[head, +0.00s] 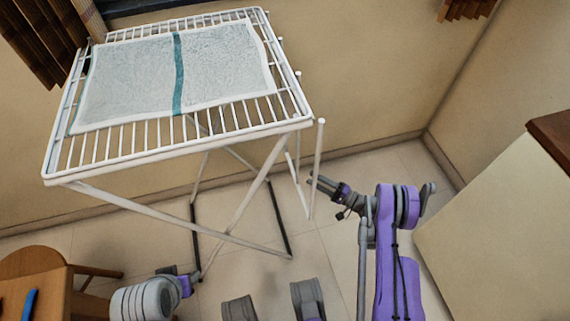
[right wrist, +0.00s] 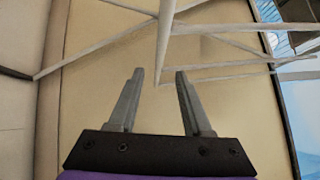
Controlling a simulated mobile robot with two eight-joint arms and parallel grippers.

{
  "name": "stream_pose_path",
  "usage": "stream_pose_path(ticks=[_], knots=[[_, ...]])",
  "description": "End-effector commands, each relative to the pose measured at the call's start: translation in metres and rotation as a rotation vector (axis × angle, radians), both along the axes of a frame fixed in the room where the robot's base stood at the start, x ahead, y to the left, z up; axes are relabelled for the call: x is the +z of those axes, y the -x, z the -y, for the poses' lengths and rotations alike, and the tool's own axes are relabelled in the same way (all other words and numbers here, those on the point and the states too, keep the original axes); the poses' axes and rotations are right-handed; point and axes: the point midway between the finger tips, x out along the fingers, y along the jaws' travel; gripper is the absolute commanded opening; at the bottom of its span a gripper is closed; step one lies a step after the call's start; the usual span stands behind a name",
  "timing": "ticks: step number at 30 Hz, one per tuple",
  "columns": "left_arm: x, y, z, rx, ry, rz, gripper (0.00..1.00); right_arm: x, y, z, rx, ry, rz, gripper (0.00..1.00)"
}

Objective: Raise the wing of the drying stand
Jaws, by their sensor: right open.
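The white drying stand (head: 150,155) stands against the wall, with a pale towel (head: 130,80) with a teal stripe on its flat top. Its wing (head: 318,150) hangs folded down on the right side as thin white bars. My right gripper (head: 314,182) is beside the wing's lower part, right of the stand. In the right wrist view the right gripper (right wrist: 160,76) is open, and a white bar (right wrist: 164,45) of the wing runs down between its fingertips, not clamped. My left gripper (head: 192,276) is low at the bottom left, near the stand's legs; its jaws are too small to read.
A wooden chair or stool (head: 35,270) is at the lower left, with a blue item (head: 30,303) on it. A pale cabinet (head: 510,225) with a brown top stands at the right.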

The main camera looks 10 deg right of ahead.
Motion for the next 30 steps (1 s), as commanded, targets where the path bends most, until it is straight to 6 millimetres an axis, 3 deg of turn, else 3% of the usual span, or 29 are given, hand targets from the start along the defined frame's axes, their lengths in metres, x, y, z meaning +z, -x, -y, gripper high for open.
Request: stream_pose_path(ticks=[15, 29, 30], knots=[[-0.013, -0.002, 0.0, 0.0, 0.0, 0.001, 0.5, 0.009, -0.06, -0.064, 0.002, 0.001, 0.0, 0.49], [-0.014, -0.003, 0.0, 0.0, 0.0, 0.001, 0.5, 0.012, -0.07, -0.075, 0.001, 0.001, -0.001, 0.49], [-0.014, -0.003, 0.0, 0.0, 0.0, 0.001, 0.5, 0.012, -0.07, -0.075, 0.001, 0.001, -0.001, 0.46]])
